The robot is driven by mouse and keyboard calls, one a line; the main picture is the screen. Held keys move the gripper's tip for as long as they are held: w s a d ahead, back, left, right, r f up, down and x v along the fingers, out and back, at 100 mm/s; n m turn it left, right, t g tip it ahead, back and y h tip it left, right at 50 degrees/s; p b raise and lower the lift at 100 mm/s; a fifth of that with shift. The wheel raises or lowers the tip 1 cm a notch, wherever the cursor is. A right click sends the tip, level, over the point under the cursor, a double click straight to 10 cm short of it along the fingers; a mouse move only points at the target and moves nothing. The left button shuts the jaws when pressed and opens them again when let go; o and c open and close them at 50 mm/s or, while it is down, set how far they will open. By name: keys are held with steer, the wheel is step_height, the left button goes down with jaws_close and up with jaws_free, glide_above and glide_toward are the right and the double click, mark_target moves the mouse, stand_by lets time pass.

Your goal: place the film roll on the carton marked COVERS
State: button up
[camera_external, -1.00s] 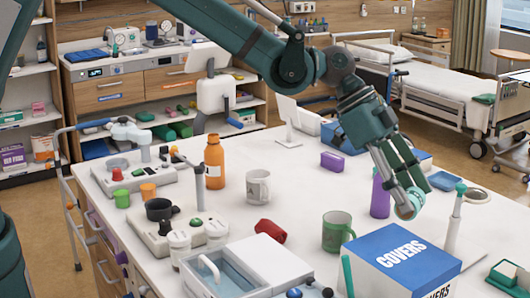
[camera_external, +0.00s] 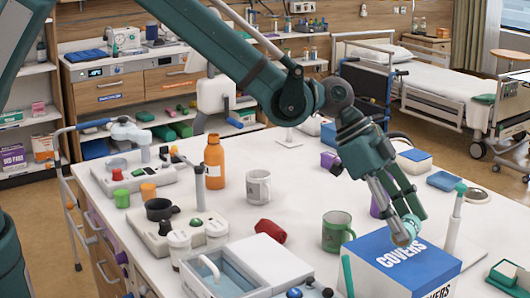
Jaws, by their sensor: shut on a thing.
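The carton marked COVERS (camera_external: 375,258) is a blue-topped box with white lettering and white lower sides, at the front right of the table. My gripper (camera_external: 408,220) points down over the back part of the carton's top. It is shut on the film roll (camera_external: 404,232), a small pale roll with a teal tint, partly hidden by the fingers. The roll overlaps the top of the carton in the picture, by the lettering. I cannot tell whether it touches the top or hangs just above it.
A green mug (camera_external: 337,232) stands left of the carton. A teal-topped upright post (camera_external: 456,215) stands close on its right. A purple bottle (camera_external: 376,206) is partly hidden behind my gripper.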

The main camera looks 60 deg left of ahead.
steer(key=shift+f, duration=1.45)
steer(key=shift+f, duration=0.2)
steer(key=o, duration=1)
steer(key=shift+r, duration=0.25)
steer(key=shift+v, duration=5.95)
steer(key=shift+a, duration=0.1)
